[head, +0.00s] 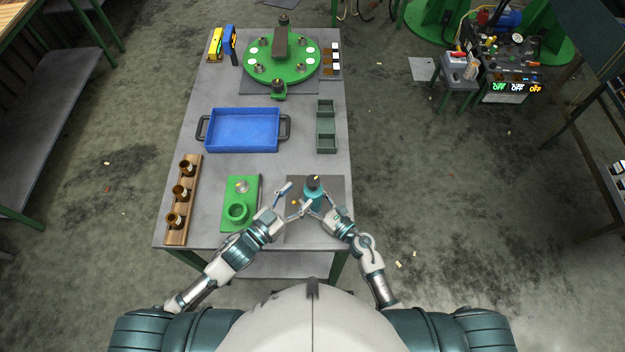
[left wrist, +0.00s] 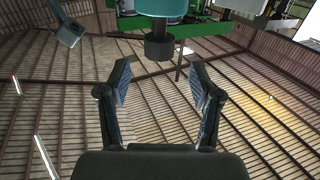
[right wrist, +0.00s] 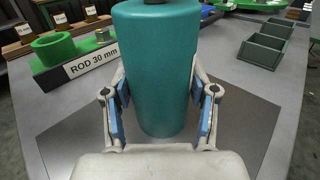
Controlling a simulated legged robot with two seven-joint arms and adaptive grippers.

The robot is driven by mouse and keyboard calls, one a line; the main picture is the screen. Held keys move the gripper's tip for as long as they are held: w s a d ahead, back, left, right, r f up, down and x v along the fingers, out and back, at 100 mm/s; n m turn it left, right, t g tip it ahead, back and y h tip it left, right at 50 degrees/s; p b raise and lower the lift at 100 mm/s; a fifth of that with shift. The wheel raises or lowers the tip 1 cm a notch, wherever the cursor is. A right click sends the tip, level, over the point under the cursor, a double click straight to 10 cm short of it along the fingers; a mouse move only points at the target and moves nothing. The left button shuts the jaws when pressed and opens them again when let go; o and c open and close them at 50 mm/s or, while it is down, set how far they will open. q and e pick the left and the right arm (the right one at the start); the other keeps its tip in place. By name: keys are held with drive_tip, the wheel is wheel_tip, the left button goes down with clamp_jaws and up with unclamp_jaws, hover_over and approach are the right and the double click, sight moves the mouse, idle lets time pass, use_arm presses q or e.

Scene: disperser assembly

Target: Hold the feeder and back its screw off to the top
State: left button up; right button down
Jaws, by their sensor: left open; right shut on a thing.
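The feeder is a teal cylinder (head: 314,198) with a dark top, near the front of the table. It stands over a dark grey mat (head: 296,234). My right gripper (head: 316,207) is shut on its side; the right wrist view shows the teal body (right wrist: 156,70) between the fingers (right wrist: 160,112). My left gripper (head: 297,198) is open and empty, just left of the feeder. The left wrist view shows the teal end and dark knob (left wrist: 158,46) above and beyond the spread fingers (left wrist: 160,85). The screw itself is too small to make out.
Left of the mat is a green fixture (head: 237,212) with a ring, then a wooden rack (head: 195,205) of brown bottles. Farther back are a blue tray (head: 243,151), dark green bins (head: 326,146) and a round green turntable (head: 260,80). The table between tray and bins is clear.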

sight(308, 186)
use_arm(q)
drive_tip(key=x, duration=0.7)
drive_tip(key=c, duration=1.2)
